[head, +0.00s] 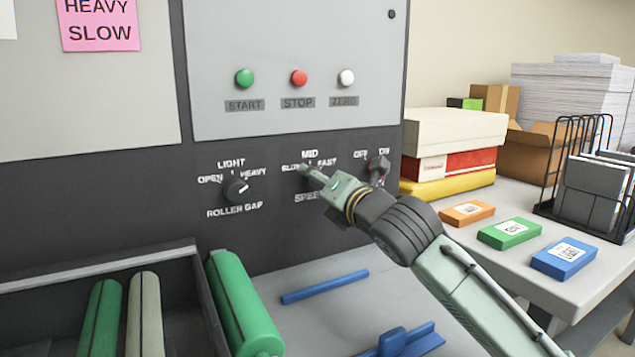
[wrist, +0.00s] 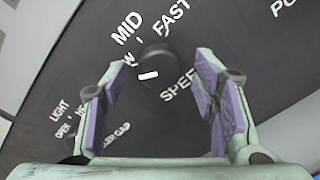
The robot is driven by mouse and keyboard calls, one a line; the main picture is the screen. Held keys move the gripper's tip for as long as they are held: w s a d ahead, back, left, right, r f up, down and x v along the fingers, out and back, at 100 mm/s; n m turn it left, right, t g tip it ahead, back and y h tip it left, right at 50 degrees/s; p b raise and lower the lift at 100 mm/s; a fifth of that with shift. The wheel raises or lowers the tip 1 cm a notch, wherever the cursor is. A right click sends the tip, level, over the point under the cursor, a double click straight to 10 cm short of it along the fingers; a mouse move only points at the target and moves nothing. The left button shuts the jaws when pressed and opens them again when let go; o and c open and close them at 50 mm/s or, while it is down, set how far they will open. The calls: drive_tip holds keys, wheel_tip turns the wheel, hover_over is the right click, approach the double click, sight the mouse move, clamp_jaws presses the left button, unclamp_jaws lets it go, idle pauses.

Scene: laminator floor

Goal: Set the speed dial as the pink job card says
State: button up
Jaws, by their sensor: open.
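The pink job card (head: 99,22) at the top left in the head view reads HEAVY SLOW. The speed dial (wrist: 155,60) is a black round knob on the dark panel, with MID, FAST and SPEED lettering around it; SLOW is mostly hidden. A white mark shows on its lower edge in the wrist view, but I cannot tell surely which setting it points to. My gripper (wrist: 160,66) is open, one finger on each side of the dial, not visibly touching it. In the head view my gripper (head: 303,170) is at the dial and largely hides it.
The roller gap dial (head: 236,190) is left of my gripper, its white line towards HEAVY. The power switch (head: 378,170) is close on the right. START (head: 244,78), STOP (head: 299,78) and ZERO (head: 346,78) buttons sit above. Green rollers (head: 243,305) lie below left.

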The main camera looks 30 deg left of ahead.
drive_tip(key=v, duration=1)
drive_tip(key=shift+s+d, duration=0.2)
drive_tip(key=shift+d, duration=0.15)
